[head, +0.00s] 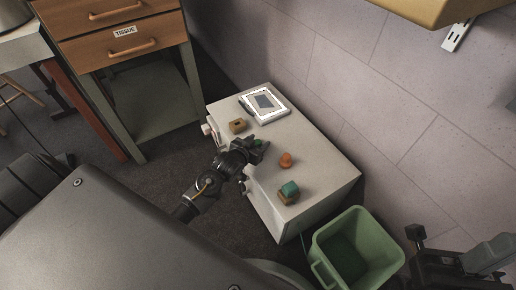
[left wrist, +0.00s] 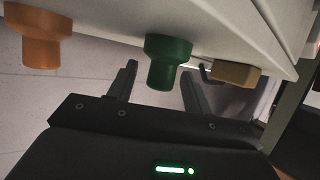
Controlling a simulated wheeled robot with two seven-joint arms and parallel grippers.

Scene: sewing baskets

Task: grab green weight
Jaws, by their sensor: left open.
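The green weight (left wrist: 167,60) is a knobbed piece with a wide disc and a narrower stem. In the left wrist view it sits between the two spread fingers of my left gripper (left wrist: 159,72), with a gap on each side. In the head view my left gripper (head: 261,148) is over the white cabinet top, and only a bit of the green weight (head: 258,143) shows behind it. The left gripper is open and holds nothing. Part of my right arm (head: 440,262) shows at the lower right; its jaw opening is unclear.
On the white cabinet (head: 325,183) are an orange weight (head: 286,160), a wooden block (head: 237,126), a teal piece (head: 289,188) on a wooden base, and a white framed device (head: 265,103). A green bin (head: 323,266) stands below right. A wall runs behind.

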